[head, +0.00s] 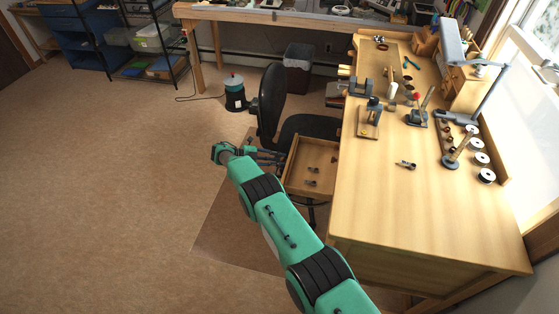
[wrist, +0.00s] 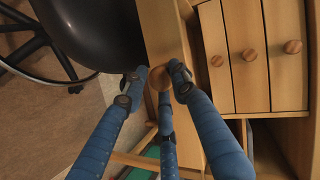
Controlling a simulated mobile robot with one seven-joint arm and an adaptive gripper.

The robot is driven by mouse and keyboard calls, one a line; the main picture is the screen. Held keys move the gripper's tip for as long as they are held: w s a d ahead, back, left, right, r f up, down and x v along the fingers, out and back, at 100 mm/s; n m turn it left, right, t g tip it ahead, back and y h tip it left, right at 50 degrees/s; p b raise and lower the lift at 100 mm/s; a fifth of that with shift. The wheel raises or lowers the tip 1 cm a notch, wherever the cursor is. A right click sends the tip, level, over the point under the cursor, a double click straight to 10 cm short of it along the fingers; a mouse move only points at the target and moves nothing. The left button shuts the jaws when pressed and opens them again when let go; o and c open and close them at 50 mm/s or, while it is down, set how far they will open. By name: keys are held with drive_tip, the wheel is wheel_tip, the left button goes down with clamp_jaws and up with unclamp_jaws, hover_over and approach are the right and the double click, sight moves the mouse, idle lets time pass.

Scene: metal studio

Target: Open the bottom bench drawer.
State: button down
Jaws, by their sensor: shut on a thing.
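A wooden drawer (head: 326,154) stands pulled out from the left side of the workbench (head: 420,205), with a few small dark items inside. In the wrist view its pale front (wrist: 160,30) lies at the floor-side end of a row of drawers. My gripper (head: 284,157) is at the outer front of this drawer in the head view. In the wrist view my gripper (wrist: 160,82) has its blue fingers closed around the drawer's round knob, which they mostly hide. Three other drawer fronts (wrist: 247,85) with round wooden knobs look shut.
A black office chair (head: 270,100) stands right behind the drawer and my gripper; its seat (wrist: 95,30) is close in the wrist view. The floor at left (head: 110,190) is clear. Tools and spools crowd the bench top.

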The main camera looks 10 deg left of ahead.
drive_tip(key=c, duration=1.5)
unclamp_jaws()
drive_tip(key=shift+w+r, duration=0.25)
drive_tip(key=shift+w, duration=0.05)
drive_tip(key=shift+o, duration=0.3)
drive_tip(key=shift+s+f, duration=0.1)
drive_tip(key=shift+s, duration=0.05)
drive_tip(key=shift+s+a, duration=0.1)
drive_tip(key=v, duration=0.7)
drive_tip(key=shift+a, duration=0.1)
